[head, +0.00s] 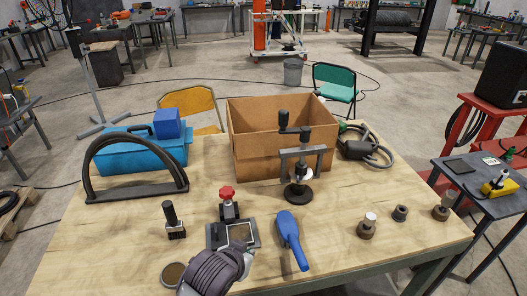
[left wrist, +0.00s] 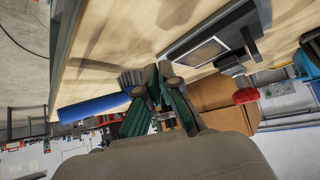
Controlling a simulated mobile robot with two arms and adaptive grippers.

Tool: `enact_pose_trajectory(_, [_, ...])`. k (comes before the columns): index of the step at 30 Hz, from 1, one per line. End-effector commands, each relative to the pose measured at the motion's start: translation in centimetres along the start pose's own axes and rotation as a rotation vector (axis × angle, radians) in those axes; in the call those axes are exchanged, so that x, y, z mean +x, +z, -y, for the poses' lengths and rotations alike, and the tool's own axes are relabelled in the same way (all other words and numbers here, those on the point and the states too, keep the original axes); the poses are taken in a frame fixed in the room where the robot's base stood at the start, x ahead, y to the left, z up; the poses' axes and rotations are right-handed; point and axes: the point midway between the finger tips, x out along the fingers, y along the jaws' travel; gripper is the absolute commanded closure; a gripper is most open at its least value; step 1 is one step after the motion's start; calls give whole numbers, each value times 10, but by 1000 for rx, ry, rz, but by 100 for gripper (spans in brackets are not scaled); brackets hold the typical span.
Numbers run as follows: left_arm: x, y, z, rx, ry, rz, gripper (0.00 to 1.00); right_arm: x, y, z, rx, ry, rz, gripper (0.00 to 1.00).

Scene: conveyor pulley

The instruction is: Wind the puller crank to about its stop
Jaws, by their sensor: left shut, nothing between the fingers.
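The puller (head: 302,165) stands upright on the wooden table in the head view, with grey crossbar and legs on a round black base. Its crank (head: 283,119) has a black handle at the top left, in front of the cardboard box. My left gripper (head: 240,258) is low at the table's front edge, well apart from the puller. In the left wrist view its fingertips (left wrist: 158,76) are together with nothing between them. I cannot make out the puller in the left wrist view. My right gripper is not in view.
The open cardboard box (head: 262,150) stands behind the puller. A red-knobbed fixture (head: 228,205) and a blue-handled tool (head: 290,238) lie near my left gripper. A black brush (head: 173,221) and small metal parts (head: 367,226) stand apart. The table right of the puller has free room.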

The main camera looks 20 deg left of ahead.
Motion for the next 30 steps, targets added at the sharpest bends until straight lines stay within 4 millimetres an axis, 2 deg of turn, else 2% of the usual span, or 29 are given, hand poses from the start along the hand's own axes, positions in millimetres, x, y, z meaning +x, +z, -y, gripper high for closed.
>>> enact_pose_trajectory(1, [17,-8,1,-34,30,-19,100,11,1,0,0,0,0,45])
enact_pose_trajectory(5, [57,-50,3,-215,177,-68,100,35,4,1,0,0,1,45])
enact_pose_trajectory(8, [79,-103,16,-427,327,-106,100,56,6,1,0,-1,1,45])
enact_pose_trajectory(9, [82,-129,25,-525,394,-121,100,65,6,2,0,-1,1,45])
enact_pose_trajectory(11, [80,-170,40,-675,500,-143,100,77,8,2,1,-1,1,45])
enact_pose_trajectory(12, [74,-196,52,-772,570,-157,100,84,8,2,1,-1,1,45])
enact_pose_trajectory(15, [48,-255,83,-986,739,-184,100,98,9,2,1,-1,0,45])
enact_pose_trajectory(18, [20,-297,109,-1140,879,-197,100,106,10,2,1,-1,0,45])
enact_pose_trajectory(21, [-1,-320,125,-1226,968,-202,100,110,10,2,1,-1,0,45])
enact_pose_trajectory(24, [-9,-331,129,-1260,1005,-200,100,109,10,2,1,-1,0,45])
enact_pose_trajectory(30, [2,-349,115,-1262,1010,-197,100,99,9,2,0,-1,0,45])
